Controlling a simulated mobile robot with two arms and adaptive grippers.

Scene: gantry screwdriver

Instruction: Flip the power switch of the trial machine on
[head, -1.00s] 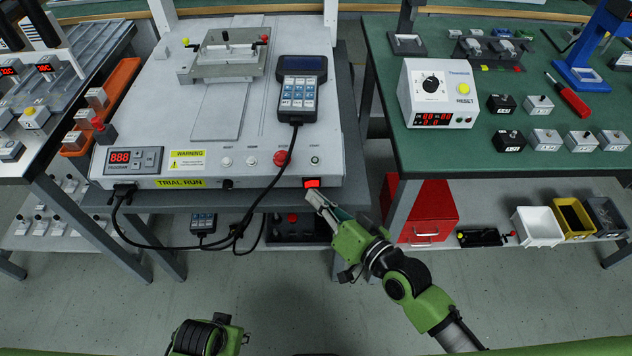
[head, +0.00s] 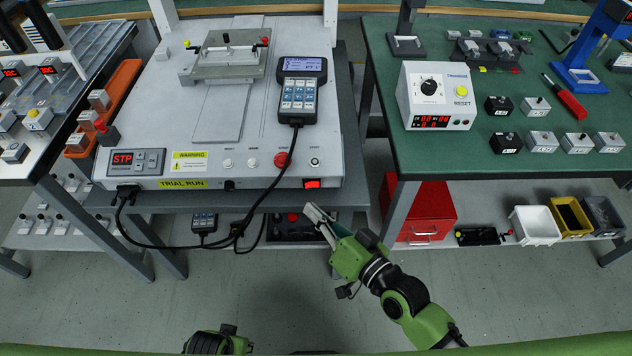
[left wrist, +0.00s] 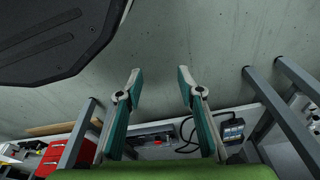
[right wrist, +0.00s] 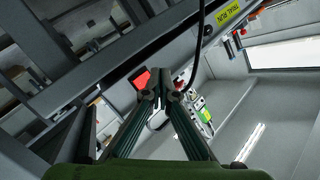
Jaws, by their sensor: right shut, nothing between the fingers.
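The trial machine (head: 250,130) stands on the middle table, with a yellow TRIAL RUN label on its front. Its red power switch (head: 312,183) is at the right end of the front face and glows. The small display (head: 122,158) reads STP, and the handheld panel's screen (head: 302,66) is lit. My right gripper (head: 310,209) is shut and empty, a little below and in front of the switch, apart from it. The right wrist view shows its closed tips (right wrist: 160,87). My left gripper (left wrist: 157,82) is open and empty, away from the machine.
A black cable (head: 262,200) hangs in front of the machine. The green table (head: 490,160) on the right holds a control box (head: 437,95) and several small blocks. A red cabinet (head: 425,208) stands below it. The floor in front is clear.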

